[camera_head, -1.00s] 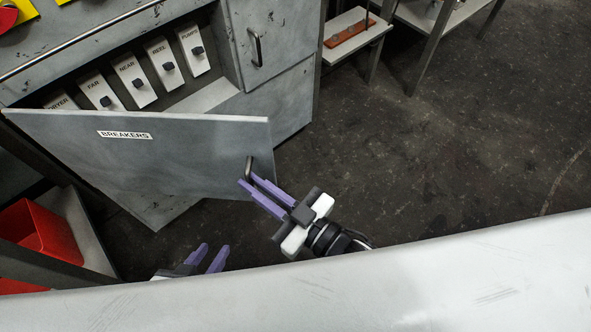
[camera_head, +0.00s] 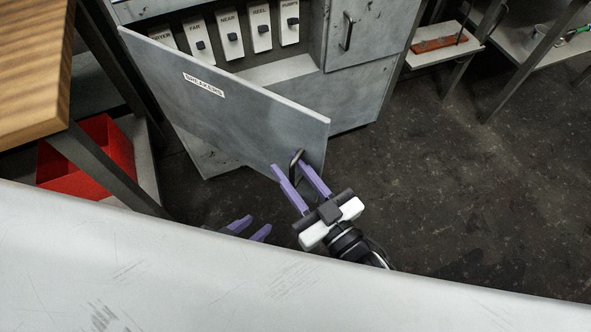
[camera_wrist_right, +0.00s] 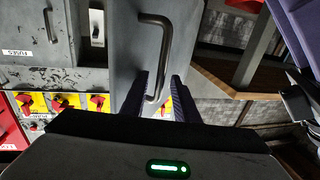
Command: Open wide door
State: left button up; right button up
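The wide door (camera_head: 230,110) is a grey panel labelled BREAKERS. It stands ajar, swung out from the cabinet, with its free edge at the right. Its dark bar handle (camera_head: 296,158) sits near that edge and also shows in the right wrist view (camera_wrist_right: 165,45). My right gripper (camera_head: 288,168) is at the handle, with its purple fingers apart on either side of the bar. A gap shows between the fingers, so it is not clamped on it. My left gripper (camera_head: 252,231) is low, below the door, empty with fingers apart; its base is hidden by my white body.
Breaker switches (camera_head: 231,35) line the cabinet behind the door. A narrower closed door with a handle (camera_head: 346,32) is to its right. A red bin (camera_head: 90,160) and wooden tabletop (camera_head: 35,75) are at left. Dark floor (camera_head: 440,190) is free at right.

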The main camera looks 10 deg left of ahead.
jog(key=shift+s+d+f, duration=0.2)
jog(key=shift+s+d, duration=0.2)
jog(key=shift+d, duration=0.25)
jog(key=v, duration=0.9)
jog(key=shift+p, duration=0.35)
jog(key=shift+s, duration=0.1)
